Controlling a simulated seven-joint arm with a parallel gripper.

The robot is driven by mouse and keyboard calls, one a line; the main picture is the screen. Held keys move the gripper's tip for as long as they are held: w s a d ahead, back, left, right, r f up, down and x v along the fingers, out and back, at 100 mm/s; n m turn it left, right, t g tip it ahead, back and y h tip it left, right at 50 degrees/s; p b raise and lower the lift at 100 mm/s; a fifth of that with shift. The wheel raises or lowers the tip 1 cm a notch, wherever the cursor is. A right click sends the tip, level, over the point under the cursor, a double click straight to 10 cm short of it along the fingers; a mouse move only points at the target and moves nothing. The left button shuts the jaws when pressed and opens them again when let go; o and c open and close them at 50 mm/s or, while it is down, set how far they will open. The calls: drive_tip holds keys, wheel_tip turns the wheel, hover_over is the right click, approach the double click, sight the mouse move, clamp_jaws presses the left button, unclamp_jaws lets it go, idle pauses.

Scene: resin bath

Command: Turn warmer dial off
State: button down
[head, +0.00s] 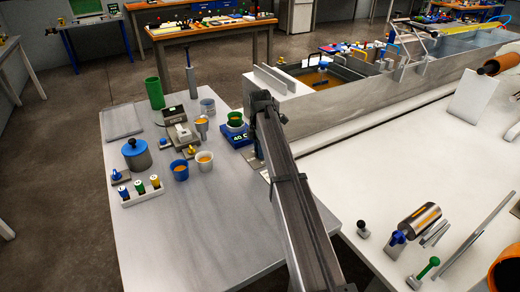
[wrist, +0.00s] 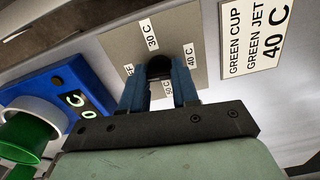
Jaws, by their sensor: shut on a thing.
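In the wrist view, the round black warmer dial (wrist: 160,66) sits on a beige plate (wrist: 125,48) with labels 30 C, 40 C, 50 C and a partly hidden one ending in "FF". My gripper (wrist: 160,82) has its two blue fingers on either side of the dial, shut on it. The dial's pointer mark is hidden. The blue warmer (wrist: 30,85) is left of the plate, with a partly visible lit display. In the head view the warmer (head: 240,137) reads 40 C, and my gripper (head: 256,160) is beside it, largely hidden by my arm.
A green cup (head: 235,118) stands on the warmer. A sign (wrist: 258,38) reads green cup, green jet, 40 C. The table's front (head: 190,240) is clear.

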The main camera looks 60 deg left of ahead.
drive_tip(key=shift+n, duration=0.6)
drive_tip(key=c, duration=0.8)
unclamp_jaws()
drive_tip(key=shift+c, duration=0.2)
drive_tip(key=shift+r, duration=0.15)
wheel_tip(320, 180, up, 14)
drive_tip(key=shift+f, duration=0.2)
